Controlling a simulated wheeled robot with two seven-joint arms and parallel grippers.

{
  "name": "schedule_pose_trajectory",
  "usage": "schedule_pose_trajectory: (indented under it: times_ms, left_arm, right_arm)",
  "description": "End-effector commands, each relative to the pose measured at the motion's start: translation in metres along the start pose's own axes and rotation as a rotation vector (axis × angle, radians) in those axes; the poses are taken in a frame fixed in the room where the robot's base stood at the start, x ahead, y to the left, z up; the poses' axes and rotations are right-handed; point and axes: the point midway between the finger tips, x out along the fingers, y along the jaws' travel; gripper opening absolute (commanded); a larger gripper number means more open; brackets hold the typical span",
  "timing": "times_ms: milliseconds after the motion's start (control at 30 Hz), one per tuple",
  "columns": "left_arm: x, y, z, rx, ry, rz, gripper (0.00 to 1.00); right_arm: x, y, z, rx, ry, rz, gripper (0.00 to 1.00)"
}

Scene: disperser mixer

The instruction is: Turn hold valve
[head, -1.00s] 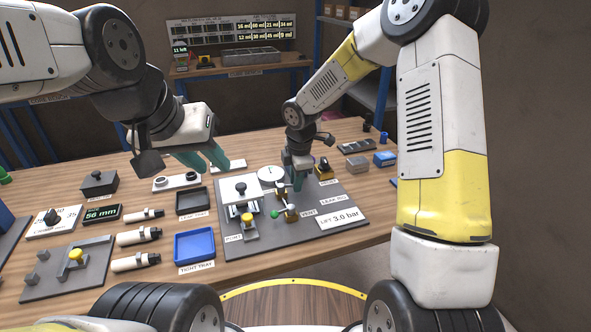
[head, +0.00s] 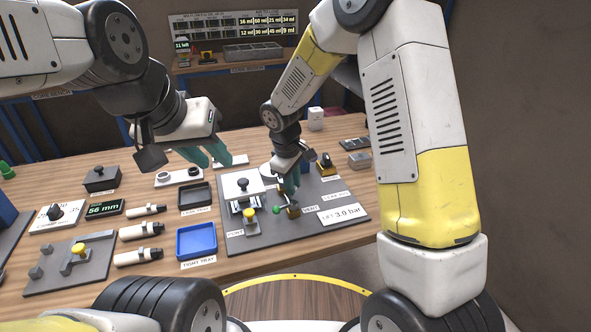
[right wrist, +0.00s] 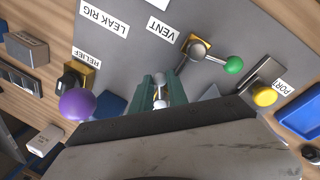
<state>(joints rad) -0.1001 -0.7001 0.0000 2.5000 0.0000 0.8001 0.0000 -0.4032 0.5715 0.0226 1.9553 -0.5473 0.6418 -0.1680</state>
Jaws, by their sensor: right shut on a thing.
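The grey leak rig board (head: 345,200) lies on the bench. My right gripper (head: 289,190) is low over its middle, its green fingers closed on a small pale, shiny part (right wrist: 160,98), seen between them in the right wrist view. This seems to be the hold valve's handle; its label and body are hidden by the gripper. The vent valve (right wrist: 198,48), with a green-balled lever (right wrist: 233,65), stands close beside the fingers. In the head view the green ball (head: 277,210) is just in front of the gripper. My left gripper (head: 207,155) is open and empty above the bench.
A blue tray (head: 196,256), a black tray (head: 195,194) and several white cylinders lie left of the board. The bench front is clear below the board.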

Motion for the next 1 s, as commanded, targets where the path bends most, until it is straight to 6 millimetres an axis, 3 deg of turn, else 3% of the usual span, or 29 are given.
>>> schedule_pose_trajectory:
  times_ms: [500, 1000]
  left_arm:
    - [0.000, 0.000, 0.000, 0.000, 0.000, 0.000, 0.30]
    - [0.000, 0.000, 0.000, 0.000, 0.000, 0.000, 0.30]
  right_arm:
    - [-0.004, -0.016, -0.010, 0.395, -0.075, 0.001, 0.00]
    - [-0.004, -0.020, -0.014, 0.518, -0.099, 0.000, 0.00]
